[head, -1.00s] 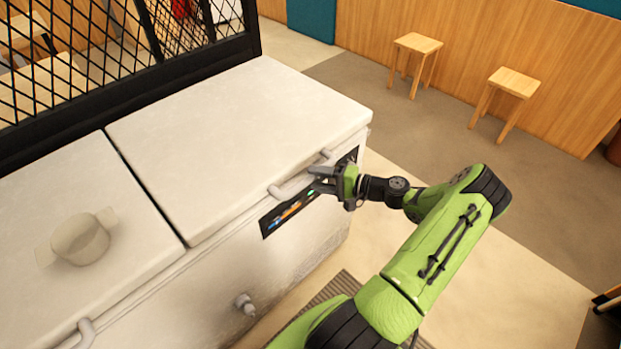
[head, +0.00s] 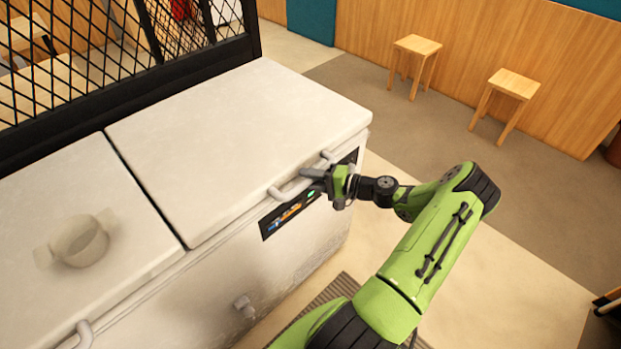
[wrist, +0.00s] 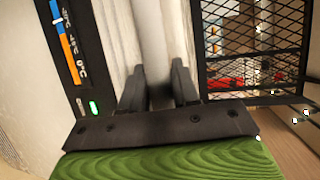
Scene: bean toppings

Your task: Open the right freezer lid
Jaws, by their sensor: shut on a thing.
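The freezer's right lid (head: 240,135) is a white slab lying flat and closed on the white chest. Its handle (head: 288,190) is a white bar along the front edge; it also shows in the wrist view (wrist: 152,45). My gripper (head: 318,175) is at the lid's front edge, with its dark fingers around the handle. In the wrist view my gripper (wrist: 158,85) has one finger on each side of the white bar, shut on it. The exact contact of the fingertips is hard to see.
A black mesh partition (head: 120,70) stands behind. Two wooden stools (head: 417,45) are far off; floor right of the freezer is clear.

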